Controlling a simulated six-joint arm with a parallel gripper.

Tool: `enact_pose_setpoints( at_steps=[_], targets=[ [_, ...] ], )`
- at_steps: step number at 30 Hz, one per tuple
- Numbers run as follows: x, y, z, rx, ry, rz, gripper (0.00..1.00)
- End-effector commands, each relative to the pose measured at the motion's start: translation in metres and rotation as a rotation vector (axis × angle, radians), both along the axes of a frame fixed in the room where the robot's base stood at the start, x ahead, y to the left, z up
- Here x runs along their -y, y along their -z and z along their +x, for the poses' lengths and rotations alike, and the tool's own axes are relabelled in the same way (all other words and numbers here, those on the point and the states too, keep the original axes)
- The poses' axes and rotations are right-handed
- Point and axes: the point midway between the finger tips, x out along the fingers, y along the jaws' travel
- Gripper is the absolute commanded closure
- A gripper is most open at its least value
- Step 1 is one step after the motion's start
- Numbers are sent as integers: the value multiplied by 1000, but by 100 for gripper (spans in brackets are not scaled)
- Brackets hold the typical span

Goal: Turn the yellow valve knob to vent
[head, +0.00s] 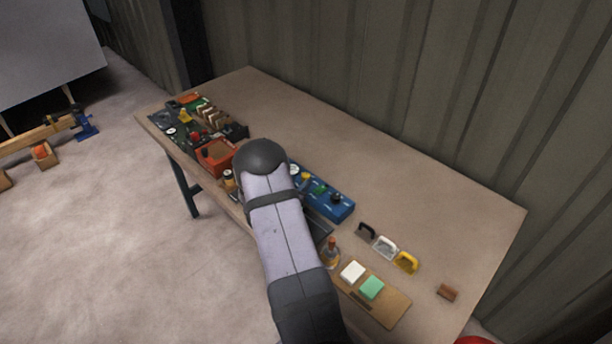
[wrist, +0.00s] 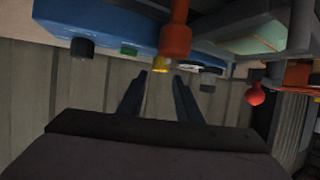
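A blue valve box (head: 341,208) lies near the middle of the bench, partly hidden behind my arm. The yellow knob (head: 306,176) is a small spot on its top, beside a white-faced gauge (head: 294,170). In the wrist view, which looks upside down, the blue box (wrist: 100,22) fills the top, with the yellow knob (wrist: 161,67) partly hidden by an orange-red part in front. My gripper (wrist: 160,77) has its two dark fingers apart, pointing toward the knob. The knob appears between the fingertips; contact cannot be told. The gripper is hidden in the head view.
A black knob (wrist: 82,47) and a green part (wrist: 128,50) sit beside the yellow knob. An orange-red bin (head: 216,157) stands left of my arm. A bottle (head: 331,252), a board with pads (head: 388,307) and several handled tools lie right. The back right bench is clear.

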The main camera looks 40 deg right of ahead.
Motion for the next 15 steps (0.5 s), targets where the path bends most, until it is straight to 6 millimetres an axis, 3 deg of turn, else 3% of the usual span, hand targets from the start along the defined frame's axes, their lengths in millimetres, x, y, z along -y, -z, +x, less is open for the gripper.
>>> enact_pose_setpoints(
  at_steps=[15],
  targets=[
    [38, 15, 15, 2, 3, 0, 68]
  ],
)
